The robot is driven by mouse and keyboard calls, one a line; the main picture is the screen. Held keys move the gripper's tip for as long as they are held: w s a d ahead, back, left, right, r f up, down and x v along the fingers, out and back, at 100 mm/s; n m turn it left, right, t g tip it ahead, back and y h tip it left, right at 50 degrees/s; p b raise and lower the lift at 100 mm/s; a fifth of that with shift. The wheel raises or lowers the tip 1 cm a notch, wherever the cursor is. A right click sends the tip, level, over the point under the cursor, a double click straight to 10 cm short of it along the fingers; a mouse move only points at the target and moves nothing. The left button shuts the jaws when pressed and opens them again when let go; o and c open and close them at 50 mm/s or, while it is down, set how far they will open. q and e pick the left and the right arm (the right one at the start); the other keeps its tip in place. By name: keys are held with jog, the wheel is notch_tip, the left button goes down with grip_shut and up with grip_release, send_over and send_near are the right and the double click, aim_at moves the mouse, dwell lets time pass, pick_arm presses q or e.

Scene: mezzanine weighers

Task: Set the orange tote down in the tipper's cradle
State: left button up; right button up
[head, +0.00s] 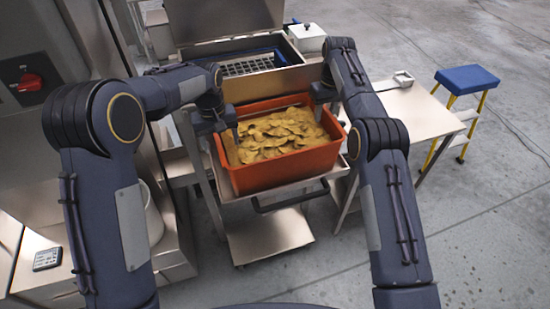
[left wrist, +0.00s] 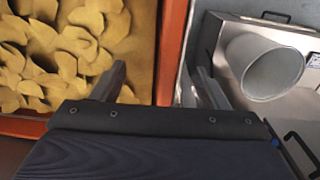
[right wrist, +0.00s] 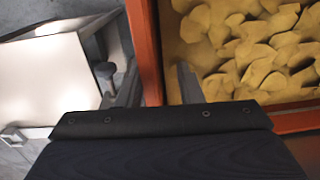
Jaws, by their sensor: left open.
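The orange tote (head: 300,170), full of yellow chip-like pieces (head: 278,135), sits upright on a steel cart in the head view. My left gripper (head: 228,128) is at the tote's left wall. In the left wrist view its open fingers (left wrist: 161,80) stand either side of the rim, with gaps. My right gripper (head: 322,100) is at the right wall. In the right wrist view its fingers (right wrist: 156,80) straddle the rim, closer together; whether they touch it is unclear. I cannot clearly identify the tipper's cradle; a steel machine with a dark grid (head: 247,66) stands behind the tote.
The cart's dark handle (head: 290,199) faces me. A steel side table (head: 425,110) is at the right, with a yellow-legged blue stool (head: 467,78) beyond. A cabinet with a red switch (head: 29,83) stands at the left. Open floor lies at the right.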

pick_arm(q)
notch_tip(320, 180, up, 12)
dwell(0.5)
jog(key=shift+a, duration=0.1)
pick_arm(e)
jog(key=shift+o, duration=0.3)
jog(key=o, duration=0.8)
jog(key=shift+c, duration=0.2)
